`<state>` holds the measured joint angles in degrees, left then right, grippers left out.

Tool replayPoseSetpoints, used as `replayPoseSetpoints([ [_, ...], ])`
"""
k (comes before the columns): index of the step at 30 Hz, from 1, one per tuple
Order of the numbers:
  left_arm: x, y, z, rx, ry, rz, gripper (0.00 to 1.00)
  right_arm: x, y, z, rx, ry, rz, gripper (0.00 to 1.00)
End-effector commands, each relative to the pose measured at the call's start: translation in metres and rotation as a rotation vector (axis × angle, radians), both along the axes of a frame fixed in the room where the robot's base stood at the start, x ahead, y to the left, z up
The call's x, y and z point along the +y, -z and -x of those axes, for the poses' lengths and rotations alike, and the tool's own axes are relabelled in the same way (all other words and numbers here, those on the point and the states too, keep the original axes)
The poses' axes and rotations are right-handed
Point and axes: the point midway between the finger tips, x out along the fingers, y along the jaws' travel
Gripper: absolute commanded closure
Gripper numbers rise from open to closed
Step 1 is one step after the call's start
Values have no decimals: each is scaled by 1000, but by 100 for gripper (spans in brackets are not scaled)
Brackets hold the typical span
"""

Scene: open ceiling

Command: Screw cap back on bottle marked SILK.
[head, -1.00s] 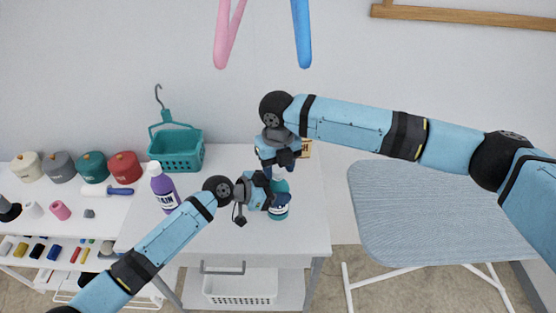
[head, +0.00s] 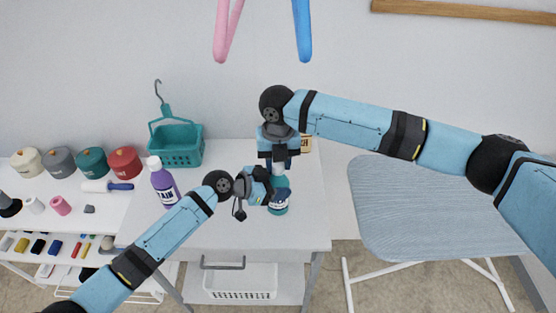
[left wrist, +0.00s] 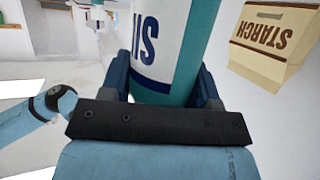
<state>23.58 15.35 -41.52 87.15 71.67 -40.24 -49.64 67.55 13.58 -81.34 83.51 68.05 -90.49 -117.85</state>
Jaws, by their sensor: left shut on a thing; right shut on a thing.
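The teal bottle (head: 278,208) stands upright on the white table, with a dark blue band on its label. In the left wrist view it (left wrist: 172,45) fills the middle, and part of its lettering, "SI", shows upside down. My left gripper (head: 275,194) is shut around its body from the left. My right gripper (head: 280,160) points down right above the bottle and is shut on a white cap (head: 281,166). The cap lines up with the bottle's top; I cannot tell whether the threads are engaged, as the gripper hides part of the neck.
A purple STAIN bottle (head: 164,187) with a white cap stands left of my left forearm. A teal basket (head: 176,158) is behind it. A tan STARCH bag (left wrist: 275,40) stands close behind the teal bottle. The front right of the table is clear.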

Motion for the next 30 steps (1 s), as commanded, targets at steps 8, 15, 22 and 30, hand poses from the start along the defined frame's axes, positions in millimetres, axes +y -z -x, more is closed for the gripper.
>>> replayPoseSetpoints([
  [8,0,0,0,0,1,0,100,0,0,0,0,-1,0,41],
  [15,-1,0,1,1,2,0,100,1,-5,1,-1,-4,-2,41],
  [22,0,0,0,0,1,0,100,1,-34,0,-2,-3,-2,41],
  [30,0,0,0,0,0,0,100,0,-45,0,0,-2,0,41],
])
